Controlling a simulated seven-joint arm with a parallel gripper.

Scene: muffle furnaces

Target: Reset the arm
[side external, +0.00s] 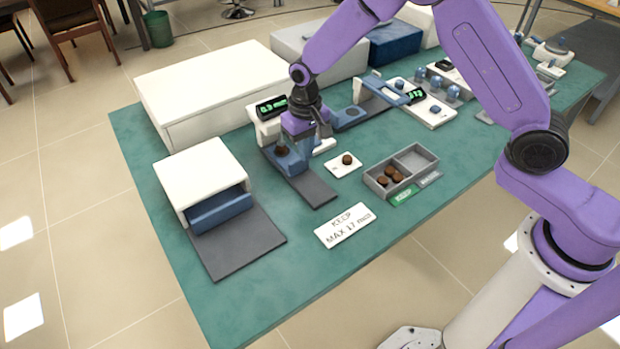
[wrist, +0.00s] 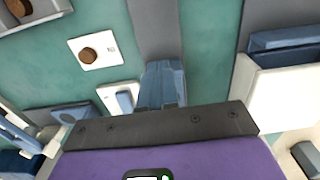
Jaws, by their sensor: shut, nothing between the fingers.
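My gripper (side external: 322,132) is at the end of the purple arm, low over the measuring device with a green display (side external: 271,107). Its fingers look closed and hold nothing. They are close to the device's blue block (side external: 290,160) and pale front part; I cannot tell whether they touch. In the wrist view, the dark bar and purple housing of my gripper fill the bottom, and the fingertips are not clear. A blue block (wrist: 162,85) shows just beyond the bar.
A white card (side external: 335,169) bears a brown disc (side external: 347,159). A grey tray (side external: 424,178) has several brown discs in its left compartment; the right one looks empty. A white furnace (side external: 200,170) stands at left. A KEEP sign (side external: 345,226) lies in front. Open air lies above the table.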

